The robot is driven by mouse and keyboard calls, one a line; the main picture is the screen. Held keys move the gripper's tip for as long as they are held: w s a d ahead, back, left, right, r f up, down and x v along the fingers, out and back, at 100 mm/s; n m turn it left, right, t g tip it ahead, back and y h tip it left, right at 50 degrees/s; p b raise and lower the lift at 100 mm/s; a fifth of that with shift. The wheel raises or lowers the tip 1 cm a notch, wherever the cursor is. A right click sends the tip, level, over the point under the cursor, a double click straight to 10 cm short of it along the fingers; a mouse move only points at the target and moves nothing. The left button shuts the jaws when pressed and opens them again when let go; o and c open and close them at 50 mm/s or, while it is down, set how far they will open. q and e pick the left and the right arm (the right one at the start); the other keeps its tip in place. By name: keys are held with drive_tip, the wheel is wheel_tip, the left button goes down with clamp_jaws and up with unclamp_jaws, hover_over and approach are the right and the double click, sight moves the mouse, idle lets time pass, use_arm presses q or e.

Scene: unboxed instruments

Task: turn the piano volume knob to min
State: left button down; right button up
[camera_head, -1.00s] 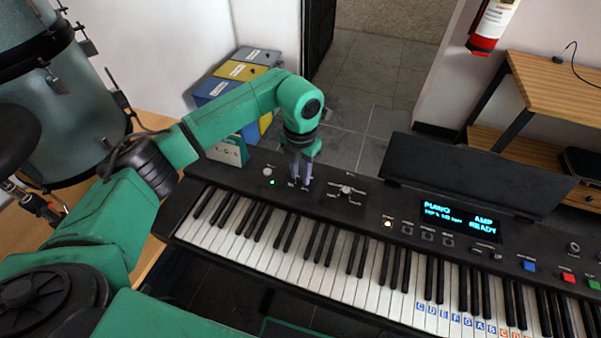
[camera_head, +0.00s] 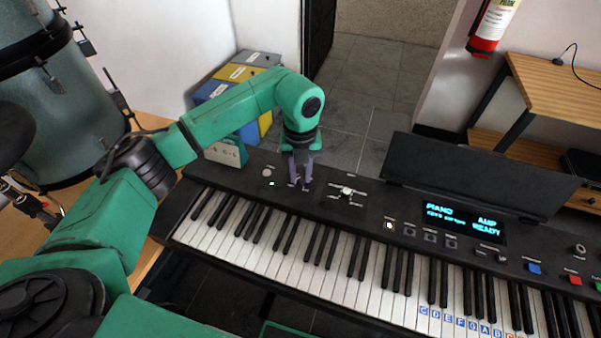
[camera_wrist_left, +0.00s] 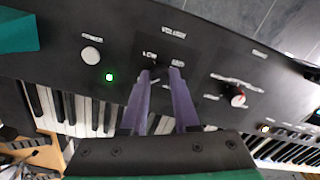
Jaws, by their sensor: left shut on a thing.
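The piano (camera_head: 330,215) is a long black keyboard, its power light green. My left gripper (camera_head: 299,184) points down at the left part of its panel. In the left wrist view its two purple fingers (camera_wrist_left: 161,72) straddle the spot under the VOLUME label (camera_wrist_left: 173,32), between the LOW and HIGH marks. It is shut on the volume knob, which is mostly hidden between the fingertips, so I cannot tell where it points. My right gripper is not in view.
Right of the fingers is another knob (camera_head: 347,190), pale with a red mark in the wrist view (camera_wrist_left: 238,98). A round white button (camera_wrist_left: 92,56) lies left. A music stand (camera_head: 470,175) and a lit display (camera_head: 462,221) are farther right.

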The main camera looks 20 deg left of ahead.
sight(301, 177)
use_arm(q)
drive_tip(key=shift+r, duration=0.1)
idle(0.3)
drive_tip(key=c, duration=0.7)
unclamp_jaws()
drive_tip(key=shift+o, duration=0.2)
wheel_tip(301, 177, up, 14)
drive_tip(key=b, duration=0.1)
drive_tip(key=shift+r, duration=0.25)
